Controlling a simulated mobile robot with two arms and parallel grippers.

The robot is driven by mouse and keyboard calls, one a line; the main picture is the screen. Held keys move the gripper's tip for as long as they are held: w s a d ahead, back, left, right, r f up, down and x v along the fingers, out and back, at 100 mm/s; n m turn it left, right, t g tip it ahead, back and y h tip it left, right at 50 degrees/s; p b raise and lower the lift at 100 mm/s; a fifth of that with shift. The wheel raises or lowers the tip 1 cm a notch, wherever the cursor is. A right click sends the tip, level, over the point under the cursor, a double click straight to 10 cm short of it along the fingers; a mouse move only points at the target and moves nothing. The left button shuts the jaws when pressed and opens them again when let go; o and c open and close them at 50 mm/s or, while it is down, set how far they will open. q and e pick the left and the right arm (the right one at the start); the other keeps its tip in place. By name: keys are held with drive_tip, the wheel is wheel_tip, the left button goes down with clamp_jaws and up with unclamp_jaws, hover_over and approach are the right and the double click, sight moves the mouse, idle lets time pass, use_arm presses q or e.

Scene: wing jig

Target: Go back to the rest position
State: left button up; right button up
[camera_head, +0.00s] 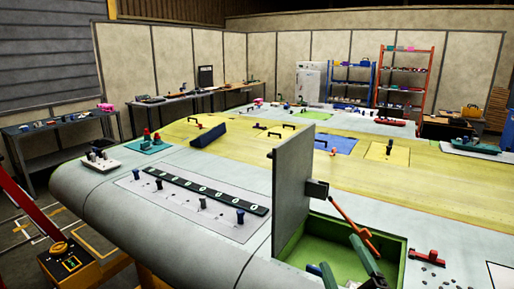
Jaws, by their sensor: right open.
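My right gripper (346,264) is at the bottom of the view, right of centre, over the open green compartment (396,262) in the wing's surface. Its two dark green fingers are apart, with nothing visible between them. A grey upright panel (292,190) stands at the compartment's left edge, just left of and beyond the gripper. A dark block (317,189) sits on the panel's right side, and a red-orange rod (347,216) slants from it down toward the gripper. I cannot tell whether the rod touches a finger. My left gripper is not in view.
The large wing (450,195) fills the middle. A black strip (205,190) and several blue knobs lie on its left part. A red part (430,256) sits right of the compartment. A yellow control box (70,265) stands at lower left. Shelves (404,75) stand behind.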

drive_tip(key=s+d+f+m+g+h, duration=0.2)
drive_tip(key=s+f+m+g, duration=0.25)
drive_tip(key=f, duration=0.35)
drive_tip(key=s+d+f+m+g+h, duration=0.25)
drive_tip(key=s+f+g, duration=0.2)
drive_tip(key=f, duration=0.45)
drive_tip(key=s+a+f+m+g+y, duration=0.15)
drive_tip(key=s+f+g, duration=0.3)
drive_tip(key=s, duration=0.45)
drive_tip(key=s+a+f+m+g+y, duration=0.1)
drive_tip(key=s+f+m+g, duration=0.15)
drive_tip(key=s+f, duration=0.45)
drive_tip(key=s+f+g+b, duration=0.1)
drive_tip(key=s+f+b, duration=0.2)
drive_tip(key=f, duration=1.3)
drive_tip(key=s+f+g+b, duration=0.1)
drive_tip(key=s+f+b, duration=0.15)
drive_tip(key=f, duration=1.45)
drive_tip(key=s+d+f+b, duration=0.3)
drive_tip(key=s+f+b, duration=0.1)
drive_tip(key=s+f, duration=1.1)
wheel_tip(320, 180, down, 3)
drive_tip(key=shift+r+n+g, duration=0.2)
drive_tip(key=shift+n+g, duration=0.1)
drive_tip(key=shift+g, duration=0.1)
drive_tip(key=shift+s+d, duration=0.1)
drive_tip(key=shift+s, duration=0.05)
